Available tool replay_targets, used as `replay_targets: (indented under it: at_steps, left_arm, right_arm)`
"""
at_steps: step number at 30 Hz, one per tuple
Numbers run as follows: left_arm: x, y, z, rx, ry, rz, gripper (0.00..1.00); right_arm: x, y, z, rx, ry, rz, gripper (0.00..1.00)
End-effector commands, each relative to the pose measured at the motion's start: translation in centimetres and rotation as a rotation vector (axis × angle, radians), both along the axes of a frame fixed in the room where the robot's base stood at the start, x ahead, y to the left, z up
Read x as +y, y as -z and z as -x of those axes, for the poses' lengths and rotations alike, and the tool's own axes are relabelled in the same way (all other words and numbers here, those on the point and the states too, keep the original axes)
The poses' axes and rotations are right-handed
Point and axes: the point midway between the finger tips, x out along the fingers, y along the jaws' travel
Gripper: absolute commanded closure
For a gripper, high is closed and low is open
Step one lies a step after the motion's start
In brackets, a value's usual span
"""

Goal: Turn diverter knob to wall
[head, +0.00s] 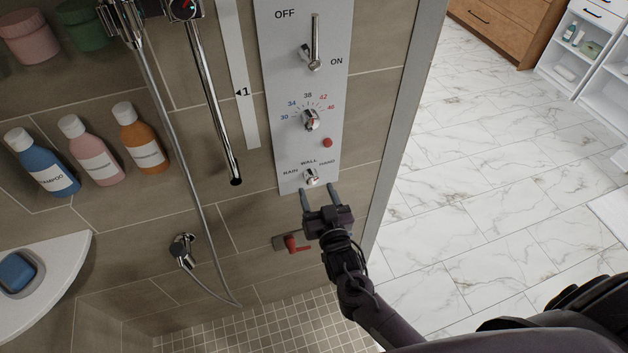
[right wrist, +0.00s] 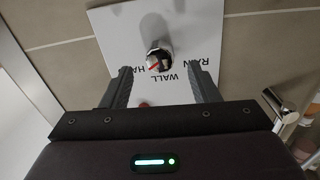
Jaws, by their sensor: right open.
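The diverter knob (head: 311,177) is a small chrome knob at the bottom of the grey shower panel (head: 290,60). RAIN is printed at its left, WALL above it and HAND at its right. In the right wrist view, upside down, the knob (right wrist: 157,50) shows a red mark on the side towards WALL and HAND; I cannot tell its exact setting. My right gripper (head: 319,190) is open and empty just below the knob in the head view. In the right wrist view the knob appears between and beyond the fingertips (right wrist: 163,76), with no visible contact. My left gripper is out of view.
Above the knob are a red button (head: 327,142), a temperature dial (head: 310,119) and an ON/OFF lever (head: 315,42). A red-handled valve (head: 292,244) sits low on the wall by my right gripper. A hose (head: 187,170) hangs left. The marble floor (head: 480,150) is open.

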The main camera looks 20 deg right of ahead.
Motion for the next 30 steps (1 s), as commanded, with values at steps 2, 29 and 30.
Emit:
replay_targets:
  at_steps: [2,29,30]
  left_arm:
    - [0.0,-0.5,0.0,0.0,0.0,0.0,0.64]
    - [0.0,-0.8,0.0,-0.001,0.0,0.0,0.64]
    - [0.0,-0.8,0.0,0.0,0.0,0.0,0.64]
  right_arm:
    - [0.0,-0.3,-1.4,-0.002,0.001,0.0,0.45]
    - [0.0,0.1,-3.5,0.002,0.0,0.0,0.9]
    - [0.0,0.1,-3.5,0.002,0.0,0.001,0.9]
